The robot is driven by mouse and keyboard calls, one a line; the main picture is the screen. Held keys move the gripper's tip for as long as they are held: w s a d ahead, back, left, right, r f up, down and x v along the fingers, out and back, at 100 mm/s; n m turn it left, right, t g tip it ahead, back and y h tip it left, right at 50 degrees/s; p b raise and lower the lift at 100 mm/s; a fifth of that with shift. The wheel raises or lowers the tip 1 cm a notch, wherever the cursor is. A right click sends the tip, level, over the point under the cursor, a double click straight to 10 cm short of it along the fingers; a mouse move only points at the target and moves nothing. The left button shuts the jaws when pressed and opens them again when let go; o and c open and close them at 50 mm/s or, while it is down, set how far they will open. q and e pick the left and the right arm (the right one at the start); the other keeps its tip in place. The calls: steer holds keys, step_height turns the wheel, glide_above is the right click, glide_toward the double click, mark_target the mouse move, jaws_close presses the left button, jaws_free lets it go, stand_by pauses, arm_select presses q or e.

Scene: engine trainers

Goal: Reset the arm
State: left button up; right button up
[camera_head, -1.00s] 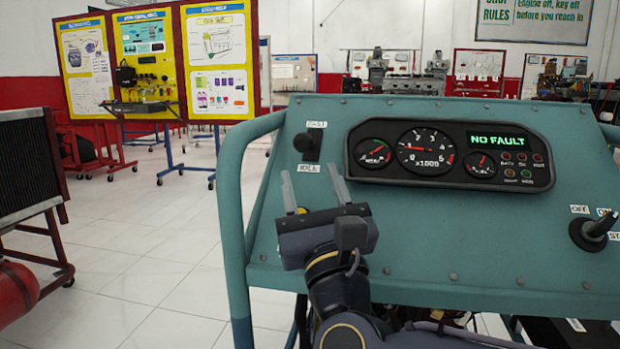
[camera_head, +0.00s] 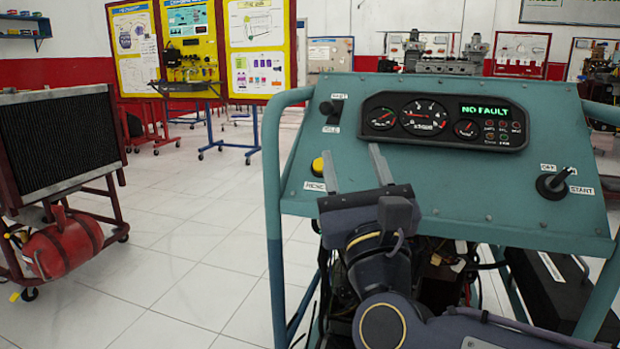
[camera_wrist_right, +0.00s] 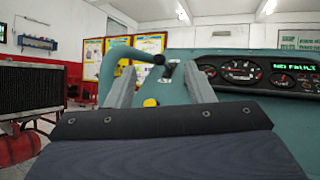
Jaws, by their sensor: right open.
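My right gripper (camera_head: 352,168) is open and empty in front of the left part of the teal engine trainer panel (camera_head: 450,208). Its two fingers also show in the right wrist view (camera_wrist_right: 148,88), pointing toward the panel. The throttle lever (camera_head: 331,110) is at the panel's upper left, above the fingers. The gauge cluster (camera_head: 445,121) reads NO FAULT. The key switch (camera_head: 554,184) is at the right. My left gripper is out of view.
A teal tube frame (camera_head: 272,220) borders the panel on the left. A radiator stand (camera_head: 60,150) with a red tank (camera_head: 64,245) is at the left. Yellow display boards (camera_head: 190,48) stand behind. White tiled floor lies open between them.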

steer(key=s+d+f+n+g+y+p, duration=0.15)
steer(key=d+f+n+g, duration=0.3)
steer(key=f+n, duration=0.45)
steer(key=s+d+f+n+g+y+p, duration=0.1)
steer(key=s+d+f+n+g, duration=0.3)
steer(key=f+n, duration=0.55)
steer(key=s+d+f+n+g+h+p, duration=0.1)
steer(key=s+d+f+n+g, duration=0.2)
steer(key=s+f+n+g, duration=0.35)
steer(key=s+d+f+n+g+h+p, duration=0.1)
steer(key=s+d+f+n+g, duration=0.2)
steer(key=s+f+n, duration=0.5)
step_height(320, 180, up, 38)
steer(key=m+p, duration=0.2)
steer(key=p, duration=3.5)
steer(key=shift+s+d+r+p, duration=0.15)
steer(key=shift+s+r+p, duration=0.1)
steer(key=shift+s+p, duration=0.1)
